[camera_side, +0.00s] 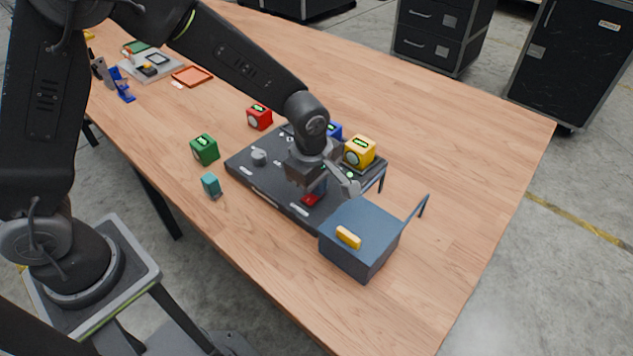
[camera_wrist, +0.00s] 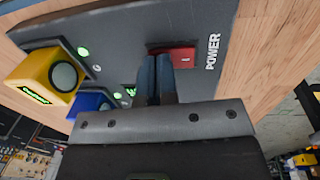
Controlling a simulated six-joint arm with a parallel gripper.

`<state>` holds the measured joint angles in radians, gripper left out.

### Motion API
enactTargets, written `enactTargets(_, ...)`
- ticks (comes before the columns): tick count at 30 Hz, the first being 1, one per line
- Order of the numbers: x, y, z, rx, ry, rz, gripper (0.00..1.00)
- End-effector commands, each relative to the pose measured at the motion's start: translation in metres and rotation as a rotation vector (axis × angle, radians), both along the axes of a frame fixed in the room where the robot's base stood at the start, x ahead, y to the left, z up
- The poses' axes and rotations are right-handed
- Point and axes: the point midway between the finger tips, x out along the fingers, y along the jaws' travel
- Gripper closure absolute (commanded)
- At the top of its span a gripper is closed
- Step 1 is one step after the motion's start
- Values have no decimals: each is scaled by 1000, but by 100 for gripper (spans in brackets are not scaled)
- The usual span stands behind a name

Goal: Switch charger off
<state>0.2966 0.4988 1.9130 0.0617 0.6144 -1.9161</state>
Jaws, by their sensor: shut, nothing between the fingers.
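The charger is a dark grey slab (camera_side: 280,185) on the wooden table. It also fills much of the wrist view (camera_wrist: 130,38). Its red power switch (camera_side: 311,199) is near the front edge; in the wrist view the switch (camera_wrist: 183,57) lies beside the word POWER. My gripper (camera_side: 319,188) is over the charger, pointing down at the switch. Its blue-grey fingers (camera_wrist: 157,62) are shut and empty, with tips at the switch; they overlap part of it, and I cannot tell whether they touch. Several green lights glow on the charger.
A yellow block (camera_side: 359,151) and a blue block (camera_side: 334,130) sit on the charger. Red (camera_side: 259,116), green (camera_side: 204,149) and teal (camera_side: 211,184) blocks stand on the table. A blue-grey box (camera_side: 365,235) with an orange handle adjoins the charger's right end. The table's far right is clear.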

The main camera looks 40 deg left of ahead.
Motion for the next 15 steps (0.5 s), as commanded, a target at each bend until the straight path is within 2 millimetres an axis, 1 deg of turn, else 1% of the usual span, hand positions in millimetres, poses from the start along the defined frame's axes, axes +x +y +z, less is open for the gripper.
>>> enactTargets(3, 1, 0, -5, 0, 1, 0, 100)
enactTargets(11, 0, 0, -5, 1, 3, -1, 100)
enactTargets(15, -4, 0, -4, 1, 4, -1, 100)
